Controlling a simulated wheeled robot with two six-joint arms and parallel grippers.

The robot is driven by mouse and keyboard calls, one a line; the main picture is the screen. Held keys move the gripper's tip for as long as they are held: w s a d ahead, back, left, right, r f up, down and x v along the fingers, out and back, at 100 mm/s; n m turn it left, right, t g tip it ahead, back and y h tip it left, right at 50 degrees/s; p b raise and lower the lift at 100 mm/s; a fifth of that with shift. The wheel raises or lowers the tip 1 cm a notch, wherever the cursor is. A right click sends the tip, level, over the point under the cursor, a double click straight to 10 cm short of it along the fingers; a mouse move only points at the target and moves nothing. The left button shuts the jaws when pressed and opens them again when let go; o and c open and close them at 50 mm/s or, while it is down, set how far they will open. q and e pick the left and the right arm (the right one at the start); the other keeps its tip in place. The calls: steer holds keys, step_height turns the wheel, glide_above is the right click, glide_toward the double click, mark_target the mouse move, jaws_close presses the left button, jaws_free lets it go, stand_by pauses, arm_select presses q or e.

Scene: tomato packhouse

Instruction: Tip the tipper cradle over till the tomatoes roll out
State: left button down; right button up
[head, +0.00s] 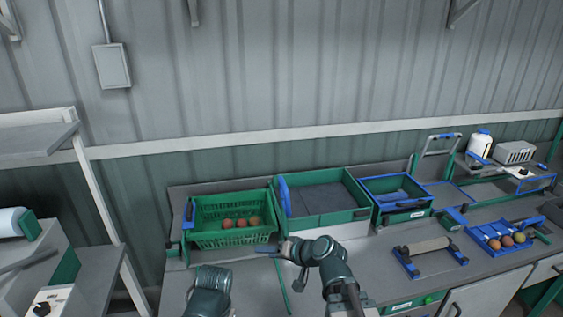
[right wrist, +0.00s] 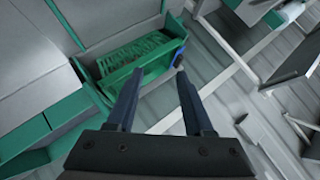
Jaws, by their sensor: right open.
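The tipper cradle (head: 174,250) is a green frame at the left of the bench, with a blue handle (head: 188,211) on its left side. A green slatted crate (head: 205,240) sits level in it and holds several red-orange tomatoes (head: 240,222). My right gripper (head: 262,253) is in front of the crate's near right corner, apart from it and empty. In the right wrist view its two fingers (right wrist: 158,88) are spread, with the crate (right wrist: 135,62) beyond them; no tomatoes can be made out there. My left arm shows at the bottom, but its gripper does not.
A green-walled grey tray (head: 320,218) with a blue disc on its left stands right of the cradle. Farther right are a blue-rimmed bin (head: 405,211), a roller stand (head: 430,246) and a blue tray (head: 480,236) with tomatoes. The bench front beneath my right arm is mostly clear.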

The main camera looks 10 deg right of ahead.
mark_target(284, 182)
steer(key=w+d+r+m+t+h+p, duration=0.1)
steer(key=w+d+r+m+t+p, duration=0.15)
steer(key=d+r, duration=0.4)
steer(key=w+d+r+m+t+h+p, duration=0.1)
steer(key=w+d+r+m+t+p, duration=0.2)
steer(key=d+r, duration=0.35)
arm_select(q)
step_height(284, 182, up, 3)
steer(key=b, duration=0.4)
steer(key=shift+r, duration=0.2)
arm_select(e)
steer(key=shift+t, duration=0.25)
steer(key=x, duration=1.3)
steer(key=shift+a+r, duration=0.2)
steer(key=shift+a, duration=0.15)
steer(key=shift+s, duration=0.1)
jaws_close()
